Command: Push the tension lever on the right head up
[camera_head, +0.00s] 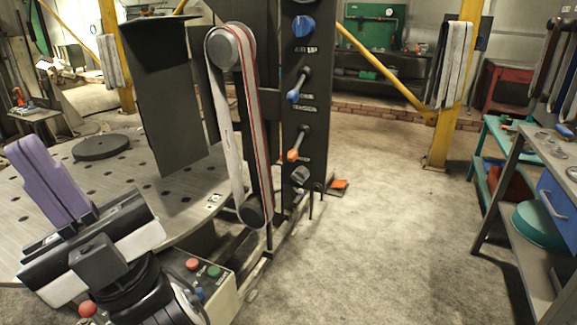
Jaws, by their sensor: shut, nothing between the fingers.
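The black panel (320,125) beside the belt carries a blue-tipped lever (293,95) and, below it, an orange-tipped lever (293,155). Both levers slant down to the left from their pivots. The belt (222,130) runs upright over a round grey wheel (222,46) at the top and a dark wheel at the bottom. My gripper (22,150) is at the lower left with its purple fingers shut and empty. It points up and left over the round table, well apart from the levers.
The perforated round table (40,225) bears a dark disc (101,147). A dark upright plate (165,100) stands left of the belt. A blue knob (304,26) sits above the levers. A button box (215,280) is low in front. Floor right of the panel is clear, up to a workbench (540,185).

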